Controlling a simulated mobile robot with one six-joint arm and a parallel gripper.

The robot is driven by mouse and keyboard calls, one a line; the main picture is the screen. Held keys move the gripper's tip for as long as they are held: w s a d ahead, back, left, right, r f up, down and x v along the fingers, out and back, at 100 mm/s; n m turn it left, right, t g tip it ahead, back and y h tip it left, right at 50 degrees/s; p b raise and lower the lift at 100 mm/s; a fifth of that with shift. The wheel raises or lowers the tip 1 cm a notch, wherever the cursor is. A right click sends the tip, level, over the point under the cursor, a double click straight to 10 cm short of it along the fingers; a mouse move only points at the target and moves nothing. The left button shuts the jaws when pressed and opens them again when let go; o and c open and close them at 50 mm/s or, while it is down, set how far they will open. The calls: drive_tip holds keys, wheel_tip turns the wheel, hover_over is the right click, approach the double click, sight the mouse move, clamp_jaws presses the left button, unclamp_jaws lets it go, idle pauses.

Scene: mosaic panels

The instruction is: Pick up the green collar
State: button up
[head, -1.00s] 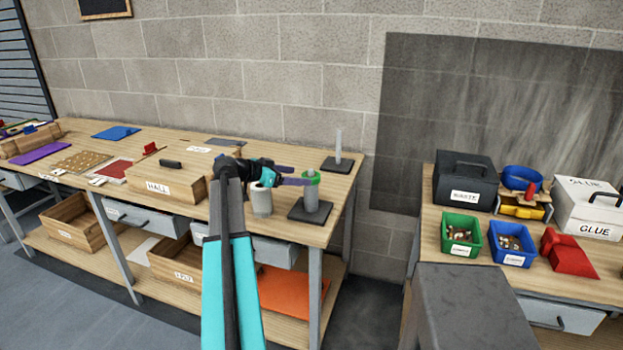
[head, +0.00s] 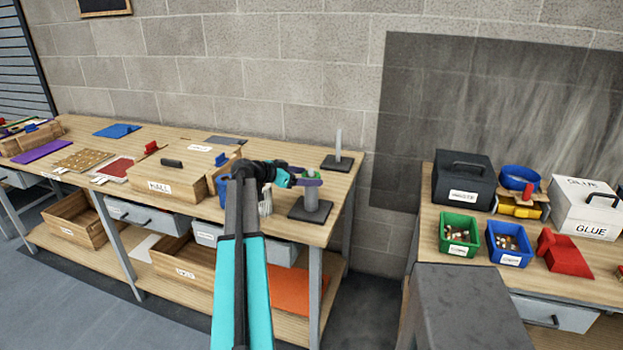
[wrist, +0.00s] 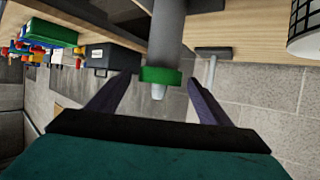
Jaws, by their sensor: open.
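The green collar (wrist: 161,75) sits around the grey post (wrist: 169,35) near its tip in the wrist view. In the head view the green collar (head: 307,174) shows at the top of the grey post (head: 311,198), partly covered by my fingers. My gripper (head: 309,181) is at the collar's height, its purple fingers open. In the wrist view my gripper (wrist: 158,92) has one finger on each side of the collar, with a gap on both sides. The post stands upright on a dark square base (head: 297,210).
A second, bare post (head: 338,147) on a dark base stands behind, near the wall. A white cylinder (head: 265,203) stands left of the collar's post, partly behind my arm. A wooden box (head: 165,184) lies further left. The bench's right edge is close by.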

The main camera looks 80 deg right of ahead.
drive_tip(key=c, duration=1.1)
drive_tip(key=shift+r, duration=0.15)
drive_tip(key=shift+r+b, duration=1.55)
drive_tip(key=shift+r, duration=3.3)
